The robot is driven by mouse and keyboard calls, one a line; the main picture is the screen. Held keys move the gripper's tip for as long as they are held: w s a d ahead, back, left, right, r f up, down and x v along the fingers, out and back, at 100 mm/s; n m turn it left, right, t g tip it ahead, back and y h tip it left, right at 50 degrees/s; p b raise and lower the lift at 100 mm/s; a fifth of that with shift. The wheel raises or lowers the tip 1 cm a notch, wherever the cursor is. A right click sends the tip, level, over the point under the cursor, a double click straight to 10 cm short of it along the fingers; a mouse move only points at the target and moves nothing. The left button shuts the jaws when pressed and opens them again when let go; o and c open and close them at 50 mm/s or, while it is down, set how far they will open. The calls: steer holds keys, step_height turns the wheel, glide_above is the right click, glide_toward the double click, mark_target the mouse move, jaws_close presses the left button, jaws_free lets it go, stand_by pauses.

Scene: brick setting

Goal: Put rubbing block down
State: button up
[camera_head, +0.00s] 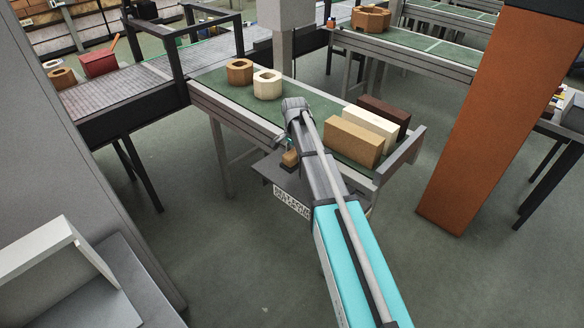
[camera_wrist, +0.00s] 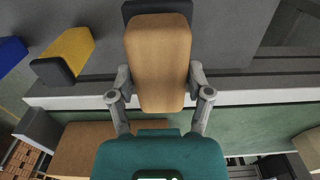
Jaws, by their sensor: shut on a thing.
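The rubbing block (camera_wrist: 158,60) is tan, with a dark part at its far end in the wrist view. My gripper (camera_wrist: 159,85) is shut on it, one finger on each side. In the head view, the block (camera_head: 289,158) is a small tan shape below my wrist, above or at the grey side shelf (camera_head: 262,166). My gripper (camera_head: 289,148) is largely hidden there by my arm. I cannot tell whether the block touches the shelf.
A yellow block with a dark face (camera_wrist: 66,54) and a blue block (camera_wrist: 10,52) are left of the held block. The green-topped table (camera_head: 316,128) carries tan, cream and dark brown bricks (camera_head: 384,112) and two hollow blocks (camera_head: 267,84). An orange pillar (camera_head: 497,110) stands right.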

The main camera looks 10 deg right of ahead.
mark_target(291, 155)
steer(key=shift+w+a+f+b, duration=0.15)
steer(key=shift+w+f+b, duration=0.3)
steer(key=shift+f, duration=0.15)
steer(key=shift+w+a+f+b, duration=0.15)
steer(key=shift+w+f+b, duration=0.15)
steer(key=shift+w+f, duration=0.2)
steer(key=shift+f, duration=0.1)
steer(key=shift+w+a+f+b, duration=0.15)
steer(key=shift+w+f+b, duration=0.1)
steer(key=shift+f+b, duration=1.65)
steer(key=shift+b, duration=0.1)
steer(key=shift+f, duration=0.15)
steer(key=o, duration=1.1)
steer(key=shift+r, duration=0.2)
step_height(291, 155, up, 12)
steer(key=p, duration=1.2)
